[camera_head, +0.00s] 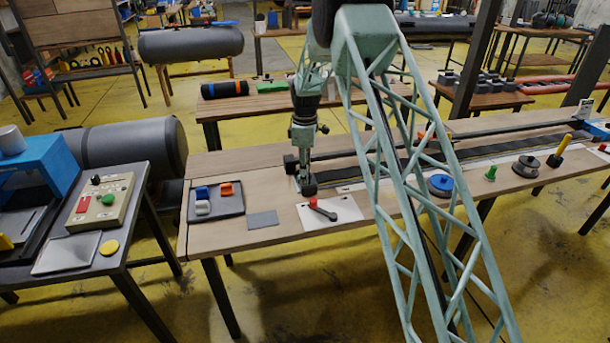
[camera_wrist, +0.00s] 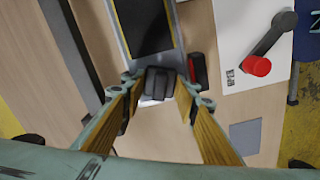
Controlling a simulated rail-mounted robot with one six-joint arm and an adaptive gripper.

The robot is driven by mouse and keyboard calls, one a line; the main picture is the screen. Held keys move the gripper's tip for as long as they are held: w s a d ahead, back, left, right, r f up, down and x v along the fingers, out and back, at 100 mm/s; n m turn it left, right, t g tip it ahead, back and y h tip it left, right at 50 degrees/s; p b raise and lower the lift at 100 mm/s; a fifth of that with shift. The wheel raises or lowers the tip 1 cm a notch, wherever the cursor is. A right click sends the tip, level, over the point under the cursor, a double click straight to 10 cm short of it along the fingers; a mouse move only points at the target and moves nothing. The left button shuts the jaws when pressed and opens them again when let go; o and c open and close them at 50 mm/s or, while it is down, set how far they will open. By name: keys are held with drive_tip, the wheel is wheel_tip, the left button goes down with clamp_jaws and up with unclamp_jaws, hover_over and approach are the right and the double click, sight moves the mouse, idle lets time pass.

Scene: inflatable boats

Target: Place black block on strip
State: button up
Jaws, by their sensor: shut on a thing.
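The black block (camera_wrist: 158,82) sits between the fingertips of my gripper (camera_wrist: 160,88) in the wrist view, and the jaws are shut on it. It is just short of the near end of the strip (camera_wrist: 145,28), a dark band with a yellow-marked edge. Whether the block touches the surface below cannot be told. In the head view my gripper (camera_head: 304,180) points down at the left end of the long strip (camera_head: 346,166) on the workbench. The block cannot be made out clearly there.
A dark tray (camera_head: 237,209) with blue, orange and pale blocks (camera_head: 203,208) lies left of my gripper. A grey plate (camera_head: 262,219) and a white panel (camera_head: 345,208) with a red-knobbed lever (camera_head: 320,208) lie in front. A black-and-red part (camera_wrist: 197,70) stands close beside the right finger.

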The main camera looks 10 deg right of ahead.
drive_tip(key=shift+f, duration=0.15)
drive_tip(key=o, duration=0.6)
wheel_tip(320, 180, up, 12)
drive_tip(key=p, duration=0.1)
idle(0.6)
drive_tip(key=shift+r, duration=0.25)
idle(0.5)
